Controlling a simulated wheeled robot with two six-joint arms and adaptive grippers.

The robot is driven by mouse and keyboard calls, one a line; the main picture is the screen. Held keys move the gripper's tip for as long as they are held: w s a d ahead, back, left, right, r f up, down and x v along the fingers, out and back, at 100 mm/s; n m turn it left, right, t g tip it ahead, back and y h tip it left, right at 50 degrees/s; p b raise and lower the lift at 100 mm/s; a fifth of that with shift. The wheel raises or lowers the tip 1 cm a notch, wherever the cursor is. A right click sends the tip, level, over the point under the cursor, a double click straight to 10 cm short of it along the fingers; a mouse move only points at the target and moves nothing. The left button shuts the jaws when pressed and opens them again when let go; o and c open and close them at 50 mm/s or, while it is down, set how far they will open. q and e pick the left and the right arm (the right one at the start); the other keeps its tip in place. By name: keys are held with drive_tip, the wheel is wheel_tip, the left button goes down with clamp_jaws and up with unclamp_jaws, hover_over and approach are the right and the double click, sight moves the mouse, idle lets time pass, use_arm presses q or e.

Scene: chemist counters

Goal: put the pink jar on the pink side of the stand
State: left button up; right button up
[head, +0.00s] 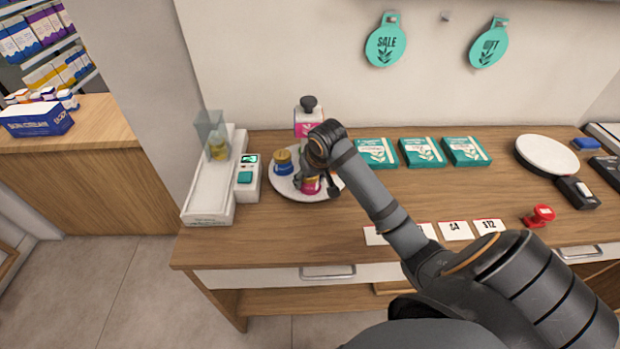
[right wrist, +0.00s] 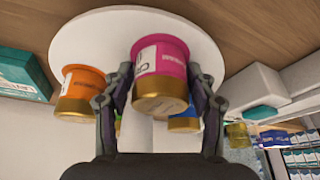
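The pink jar (right wrist: 161,70) has a gold lid and a white label patch. In the right wrist view it appears upside down, between the two fingertips of my right gripper (right wrist: 162,82). Both tips meet its sides, so the gripper looks shut on it. In the head view the pink jar (head: 311,186) shows partly under my right gripper (head: 318,180), over the front of a round white plate (head: 283,190). Whether it touches the plate is hard to tell. I cannot make out a pink side of a stand. My left gripper is not in view.
A blue jar (head: 283,165) is close left on the plate; an orange jar (right wrist: 82,90) shows beside the gripper. A pink bottle (head: 309,116) stands behind. A white device (head: 207,195) is at left; teal boxes (head: 421,152) at right. The counter's front left is clear.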

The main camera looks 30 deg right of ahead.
drive_tip(key=shift+o, duration=0.7)
drive_tip(key=shift+r, duration=0.25)
drive_tip(key=v, duration=1.2)
drive_tip(key=shift+f, duration=0.1)
